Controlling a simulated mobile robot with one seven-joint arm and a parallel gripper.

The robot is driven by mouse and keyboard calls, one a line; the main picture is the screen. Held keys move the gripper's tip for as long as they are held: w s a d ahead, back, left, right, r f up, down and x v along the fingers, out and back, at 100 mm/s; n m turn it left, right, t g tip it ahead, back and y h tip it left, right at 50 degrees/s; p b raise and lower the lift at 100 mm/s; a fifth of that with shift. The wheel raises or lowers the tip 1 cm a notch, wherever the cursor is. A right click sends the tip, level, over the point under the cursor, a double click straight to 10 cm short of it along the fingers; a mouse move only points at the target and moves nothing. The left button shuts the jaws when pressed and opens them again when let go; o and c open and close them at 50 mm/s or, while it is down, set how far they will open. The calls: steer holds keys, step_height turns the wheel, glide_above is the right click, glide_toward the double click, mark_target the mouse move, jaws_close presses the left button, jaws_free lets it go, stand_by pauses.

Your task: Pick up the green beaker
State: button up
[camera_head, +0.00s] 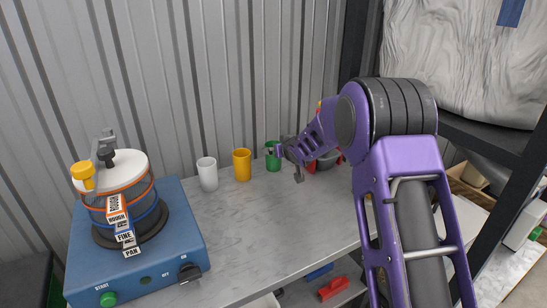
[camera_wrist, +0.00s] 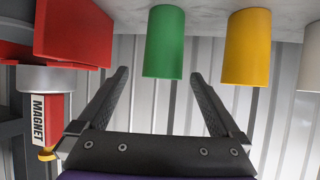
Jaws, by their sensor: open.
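The green beaker (camera_head: 273,156) stands on the grey bench near the corrugated wall, right of the yellow beaker, and is partly hidden by my gripper in the head view. In the wrist view, which looks upside down, the green beaker (camera_wrist: 165,42) appears beyond the fingertips, slightly right of the middle of the gap. My gripper (camera_wrist: 158,75) is open and empty, with both fingers apart and not visibly touching the beaker. In the head view my gripper (camera_head: 294,160) is beside the beaker on its right.
A yellow beaker (camera_head: 242,165) and a white beaker (camera_head: 207,174) stand left of the green one. A blue sieve machine (camera_head: 170,225) is at far left. A red block (camera_wrist: 73,33) and a MAGNET-labelled item (camera_wrist: 42,110) show close by. The bench's front middle (camera_head: 270,225) is clear.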

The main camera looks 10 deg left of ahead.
steer(key=shift+a+r+x, duration=0.1)
steer(key=shift+x, duration=1.2)
steer(key=shift+a+r+x, duration=0.15)
steer(key=shift+x, duration=1.2)
steer(key=c, duration=1.4)
